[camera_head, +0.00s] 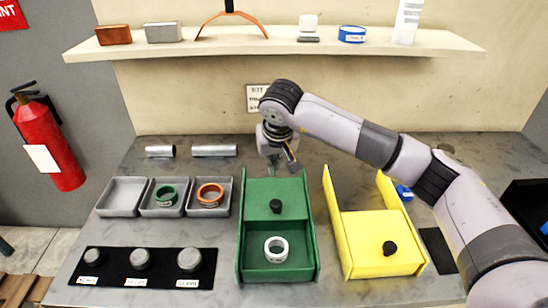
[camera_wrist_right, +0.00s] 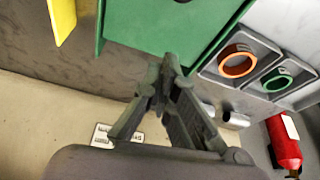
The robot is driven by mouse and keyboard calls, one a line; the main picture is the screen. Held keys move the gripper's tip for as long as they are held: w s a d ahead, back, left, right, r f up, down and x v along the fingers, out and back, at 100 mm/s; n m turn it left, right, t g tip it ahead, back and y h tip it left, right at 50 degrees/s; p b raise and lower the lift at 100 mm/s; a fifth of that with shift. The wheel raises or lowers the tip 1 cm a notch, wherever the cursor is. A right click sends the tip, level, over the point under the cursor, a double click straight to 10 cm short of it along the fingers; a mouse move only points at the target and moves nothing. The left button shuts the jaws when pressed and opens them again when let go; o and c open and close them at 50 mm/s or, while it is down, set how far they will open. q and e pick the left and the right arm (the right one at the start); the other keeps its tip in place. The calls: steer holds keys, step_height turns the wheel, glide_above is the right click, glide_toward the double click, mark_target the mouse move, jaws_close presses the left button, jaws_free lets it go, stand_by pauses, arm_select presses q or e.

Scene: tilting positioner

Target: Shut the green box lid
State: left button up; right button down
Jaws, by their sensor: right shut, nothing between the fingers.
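The green box (camera_head: 241,262) stands in the middle of the bench. Its green lid (camera_head: 258,194), with a black knob (camera_head: 275,206), lies over the back part, and the front part is open. A white ring (camera_head: 276,249) lies in the open part. My right gripper (camera_head: 283,166) is shut and empty, just behind the back end of the green box. In the right wrist view, its fingertips (camera_wrist_right: 169,62) are close to the box's green back edge (camera_wrist_right: 140,43); I cannot tell if they touch it. My left gripper is not in view.
A yellow box (camera_head: 370,262) with a black knob stands to the right, near my right arm. Grey trays (camera_head: 122,197), two holding rings, and a black mat (camera_head: 112,266) with several grey cylinders are left. A shelf (camera_head: 270,46) hangs above.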

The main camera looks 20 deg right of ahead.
steer(key=p, duration=0.2)
glide_above(273, 191)
step_height(273, 191, down, 5)
steer(key=shift+f, duration=0.2)
steer(key=s, duration=0.1)
steer(key=s+p, duration=0.1)
steer(key=s, duration=0.1)
steer(key=shift+s+a+f+p, duration=0.1)
steer(key=shift+s+a+p, duration=0.05)
steer(key=shift+a+p, duration=0.15)
steer(key=shift+s+f, duration=0.1)
steer(key=shift+s, duration=0.25)
steer(key=shift+w+f, duration=0.1)
